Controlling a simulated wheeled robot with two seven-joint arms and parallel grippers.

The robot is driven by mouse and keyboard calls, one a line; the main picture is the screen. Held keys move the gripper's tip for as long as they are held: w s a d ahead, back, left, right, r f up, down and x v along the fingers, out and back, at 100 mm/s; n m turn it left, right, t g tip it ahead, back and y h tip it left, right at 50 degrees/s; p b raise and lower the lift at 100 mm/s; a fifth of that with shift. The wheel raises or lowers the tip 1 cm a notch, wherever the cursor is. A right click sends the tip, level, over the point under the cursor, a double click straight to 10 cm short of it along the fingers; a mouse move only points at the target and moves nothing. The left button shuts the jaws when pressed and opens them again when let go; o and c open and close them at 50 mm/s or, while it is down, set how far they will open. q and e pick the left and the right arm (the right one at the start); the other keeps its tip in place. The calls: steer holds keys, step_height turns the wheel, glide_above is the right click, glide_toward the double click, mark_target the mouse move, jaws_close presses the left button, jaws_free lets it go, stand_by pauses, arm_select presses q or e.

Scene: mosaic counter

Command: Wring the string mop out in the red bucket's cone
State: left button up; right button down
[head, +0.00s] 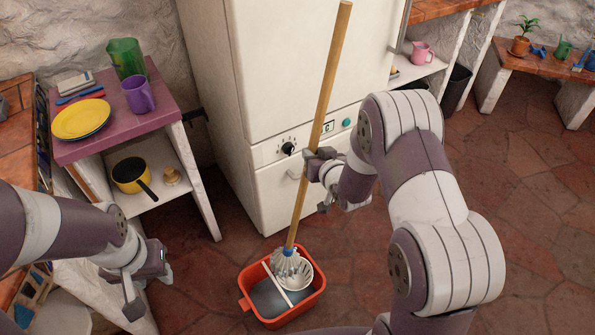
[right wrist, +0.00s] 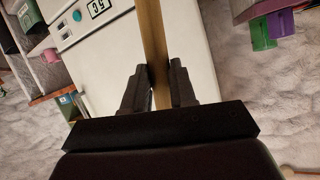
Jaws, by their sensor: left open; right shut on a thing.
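The string mop has a long wooden handle (head: 325,85) and a pale string head (head: 290,265) with a blue collar. Its head is down at the white cone (head: 303,276) in the red bucket (head: 287,317) on the floor; how deep it sits I cannot tell. The handle leans, its top toward the right. My right gripper (head: 318,160) is shut on the handle about midway up; the right wrist view shows the handle (right wrist: 152,45) between the fingers (right wrist: 160,88). My left gripper (head: 146,290) is open and empty, left of the bucket and apart from it.
A white fridge (head: 270,70) stands behind the mop. A small purple-topped table (head: 125,128) at left holds a yellow plate (head: 80,119), a purple mug (head: 138,95) and a green pitcher (head: 126,58). A yellow pot (head: 132,174) is on its lower shelf. Tiled floor is clear right of the bucket.

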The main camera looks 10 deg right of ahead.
mark_target(305, 181)
step_height(305, 181, down, 6)
steer(key=d+n+y+b, duration=0.1)
steer(key=b, duration=0.5)
steer(key=shift+w+d+n, duration=0.15)
steer(key=shift+w+n, duration=0.15)
steer(key=shift+f, duration=0.15)
stand_by(0.8)
step_height(305, 181, down, 10)
steer(key=b, duration=0.8)
stand_by(1.7)
